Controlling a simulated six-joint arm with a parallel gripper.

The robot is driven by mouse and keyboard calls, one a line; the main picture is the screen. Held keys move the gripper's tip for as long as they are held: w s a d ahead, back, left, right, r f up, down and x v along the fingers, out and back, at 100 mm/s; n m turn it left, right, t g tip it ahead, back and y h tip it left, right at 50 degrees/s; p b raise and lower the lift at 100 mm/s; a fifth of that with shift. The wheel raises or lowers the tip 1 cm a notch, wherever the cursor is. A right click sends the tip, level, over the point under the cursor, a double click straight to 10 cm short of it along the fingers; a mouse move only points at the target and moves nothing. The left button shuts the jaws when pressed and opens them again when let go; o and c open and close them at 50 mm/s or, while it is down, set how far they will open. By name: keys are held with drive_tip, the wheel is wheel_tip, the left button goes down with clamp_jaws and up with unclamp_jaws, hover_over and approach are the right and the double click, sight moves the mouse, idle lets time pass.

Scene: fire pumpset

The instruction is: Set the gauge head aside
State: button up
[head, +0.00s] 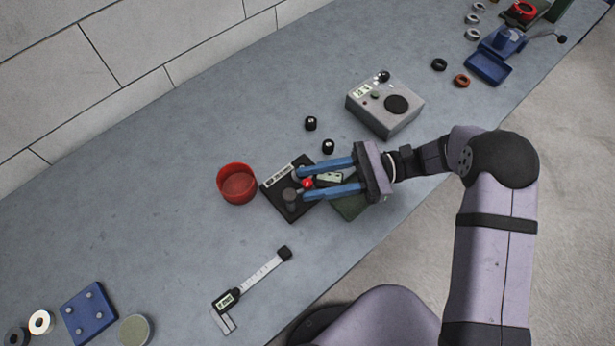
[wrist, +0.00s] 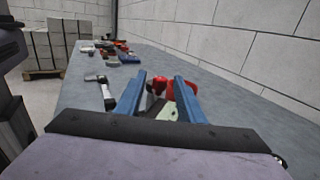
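The gauge head, a small piece with a pale display face (head: 330,178) and what looks like a red end, sits between the fingers of my gripper (head: 302,184). The blue fingers are apart on either side of it, with gaps visible; they do not look closed on it. In the wrist view the pale face (wrist: 169,112) shows between the fingers (wrist: 159,77), with red and grey parts beyond it. A black base (head: 273,187) with a grey post (head: 290,197) lies under the fingertips. A dark green pad (head: 350,207) is partly hidden under my gripper.
A red round bowl (head: 237,184) stands left of the base. Two small black cylinders (head: 311,123) and a grey instrument box (head: 385,103) stand behind. A digital caliper (head: 250,289) lies in front, and a blue pegged plate (head: 88,312) front left. The bench between bowl and plate is clear.

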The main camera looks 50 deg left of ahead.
drive_tip(key=shift+x, duration=0.85)
clamp_jaws()
drive_tip(key=shift+p, duration=0.35)
drive_tip(key=shift+s+d+r+m+t+y+p, duration=0.1)
drive_tip(key=shift+d+m+t+y+p, duration=0.1)
drive_tip(key=shift+m+t+y+p, duration=0.45)
drive_tip(key=shift+s+d+r+m+t+y+p, duration=0.1)
drive_tip(key=shift+d+m+t+y+p, duration=0.1)
drive_tip(key=shift+m+t+y+p, duration=0.4)
drive_tip(key=shift+s+d+f+m+t+y+p, duration=0.1)
drive_tip(key=shift+s+d+m+t+y+p, duration=0.1)
drive_tip(key=shift+m+t+y, duration=0.7)
drive_tip(key=shift+s+d+f+m+t+y+p, duration=0.1)
drive_tip(key=shift+d+m+t+y, duration=0.1)
drive_tip(key=shift+m+t+y, duration=0.6)
drive_tip(key=shift+y, duration=0.25)
